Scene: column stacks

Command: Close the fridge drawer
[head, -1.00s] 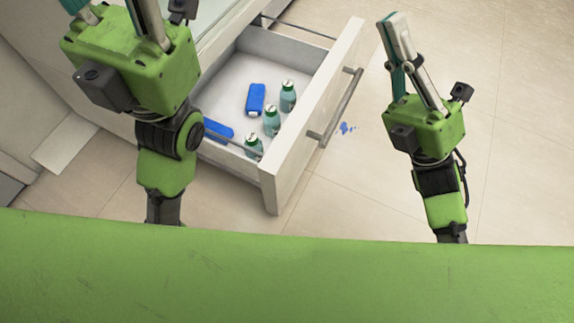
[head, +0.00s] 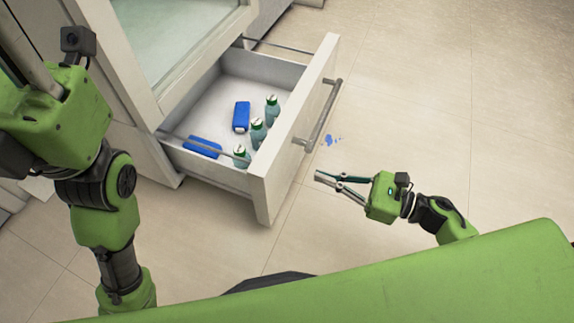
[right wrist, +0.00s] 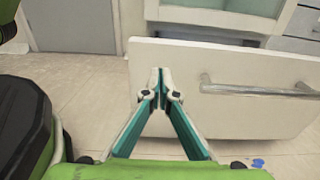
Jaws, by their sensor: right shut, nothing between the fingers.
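The fridge drawer (head: 290,150) is pulled well out of the white fridge cabinet, with its long bar handle (head: 322,118) on the outer face of its front. It holds several green-capped bottles (head: 258,131) and two blue items (head: 241,116). My right gripper (head: 318,177) is shut and empty, low in front of the drawer front, near the handle's near end. In the right wrist view the fingertips (right wrist: 158,78) meet before the drawer front (right wrist: 240,112), left of the handle (right wrist: 258,88); contact cannot be told. My left arm is at the left; its fingertips are out of frame.
A small blue spill or scrap (head: 331,140) lies on the tiled floor beside the drawer front. The fridge's glass-fronted upper section (head: 175,40) is above and behind the drawer. Floor to the right is clear.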

